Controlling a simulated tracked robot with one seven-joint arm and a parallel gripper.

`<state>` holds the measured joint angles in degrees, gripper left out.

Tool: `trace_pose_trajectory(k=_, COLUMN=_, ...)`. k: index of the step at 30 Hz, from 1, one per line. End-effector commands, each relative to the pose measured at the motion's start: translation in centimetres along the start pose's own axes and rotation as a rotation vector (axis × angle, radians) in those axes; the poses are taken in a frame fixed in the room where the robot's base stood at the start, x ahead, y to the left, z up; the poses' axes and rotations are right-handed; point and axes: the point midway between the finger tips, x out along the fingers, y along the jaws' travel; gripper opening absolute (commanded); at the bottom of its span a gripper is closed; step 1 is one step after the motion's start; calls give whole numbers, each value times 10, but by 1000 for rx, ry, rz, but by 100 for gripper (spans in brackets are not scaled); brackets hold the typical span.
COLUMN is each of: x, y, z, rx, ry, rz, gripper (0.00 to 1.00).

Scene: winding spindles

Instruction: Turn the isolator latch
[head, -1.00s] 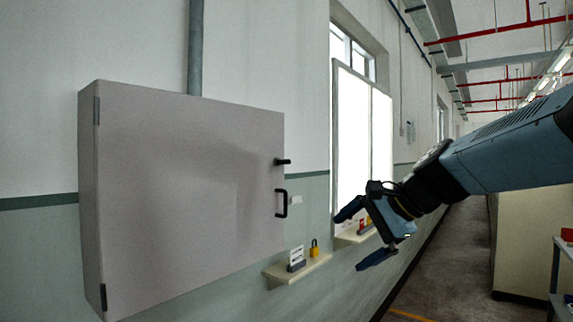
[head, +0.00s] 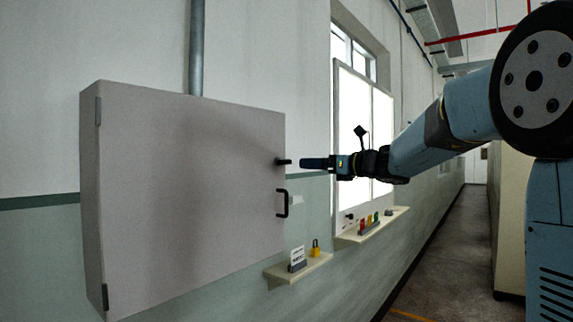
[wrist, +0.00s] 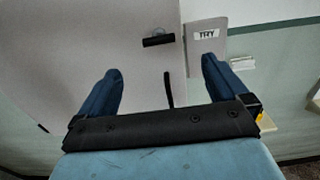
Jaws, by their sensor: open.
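The isolator latch (head: 283,161) is a short black lever near the upper right edge of the closed grey cabinet door (head: 190,200). In the wrist view the latch (wrist: 158,40) lies crosswise, ahead of my fingertips and roughly between their lines. My gripper (head: 304,163) is at about the latch's height, close to its right in the head view. In the wrist view my gripper (wrist: 162,66) shows two blue fingers spread wide with nothing between the tips. A black pull handle (head: 282,203) sits below the latch; it also shows in the wrist view (wrist: 168,90).
A small shelf (head: 285,273) below holds a yellow padlock (head: 315,249) and a card stand (head: 297,259). A farther ledge (head: 352,235) holds several small coloured items. The aisle floor (head: 425,262) is clear.

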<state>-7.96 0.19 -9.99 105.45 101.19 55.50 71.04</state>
Motion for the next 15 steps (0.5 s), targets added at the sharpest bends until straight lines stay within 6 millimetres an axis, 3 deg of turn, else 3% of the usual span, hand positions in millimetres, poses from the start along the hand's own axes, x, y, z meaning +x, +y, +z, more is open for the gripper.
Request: trace_pose_trajectory(k=15, x=88, y=1, z=0, rx=-2, ry=1, rz=3, gripper=100)
